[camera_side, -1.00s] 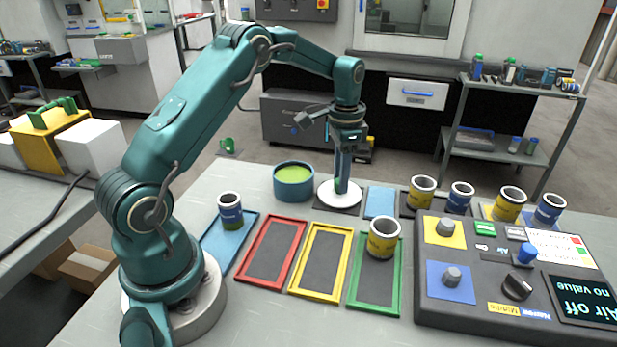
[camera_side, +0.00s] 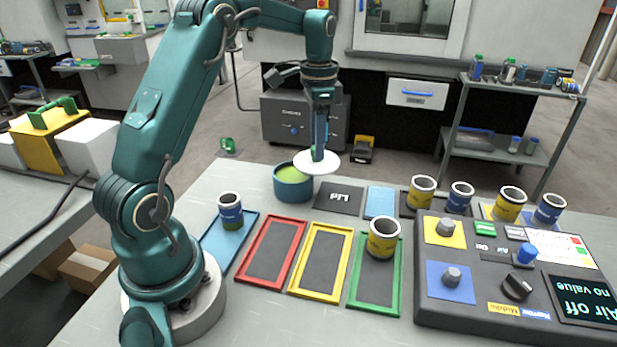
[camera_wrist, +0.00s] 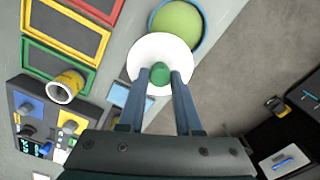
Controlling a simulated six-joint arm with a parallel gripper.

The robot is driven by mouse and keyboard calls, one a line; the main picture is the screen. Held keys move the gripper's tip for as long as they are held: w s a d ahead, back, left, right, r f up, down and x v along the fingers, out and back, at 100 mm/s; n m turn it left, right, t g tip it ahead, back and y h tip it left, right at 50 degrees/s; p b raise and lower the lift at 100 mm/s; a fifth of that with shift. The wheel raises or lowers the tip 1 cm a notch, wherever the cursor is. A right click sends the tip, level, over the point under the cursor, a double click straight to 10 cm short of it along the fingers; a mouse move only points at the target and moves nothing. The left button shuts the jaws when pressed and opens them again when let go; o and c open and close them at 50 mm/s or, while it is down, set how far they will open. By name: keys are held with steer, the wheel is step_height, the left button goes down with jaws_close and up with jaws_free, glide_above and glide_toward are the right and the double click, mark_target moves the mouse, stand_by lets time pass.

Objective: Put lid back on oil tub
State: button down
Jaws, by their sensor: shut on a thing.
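The oil tub (camera_side: 293,187) is a blue round tub with green contents, standing at the back of the table. It also shows at the top of the wrist view (camera_wrist: 203,40). The lid is a white disc (camera_side: 329,164) with a green knob (camera_wrist: 160,74), seen in the wrist view. My gripper (camera_side: 319,154) is shut on the lid's knob and holds the lid in the air. In the side view the lid is beside and above the tub's right rim, and it overlaps part of the tub in the wrist view (camera_wrist: 143,58). The tub's opening is mostly uncovered.
A dark pad marked "Lid" (camera_side: 338,200) lies bare right of the tub, beside a light-blue pad (camera_side: 379,202). Yellow and blue cups (camera_side: 422,190) stand farther right. Coloured trays (camera_side: 321,262) lie in front, and a control panel (camera_side: 515,270) is at the right.

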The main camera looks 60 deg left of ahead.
steer(key=s+a+r, duration=0.4)
step_height(320, 180, down, 6)
steer(key=shift+w+d+f, duration=0.15)
steer(key=shift+d, duration=0.05)
stand_by(0.7)
steer(key=shift+f, duration=0.2)
stand_by(1.0)
steer(key=shift+c, duration=1)
jaws_free()
step_height(320, 180, up, 9)
stand_by(0.6)
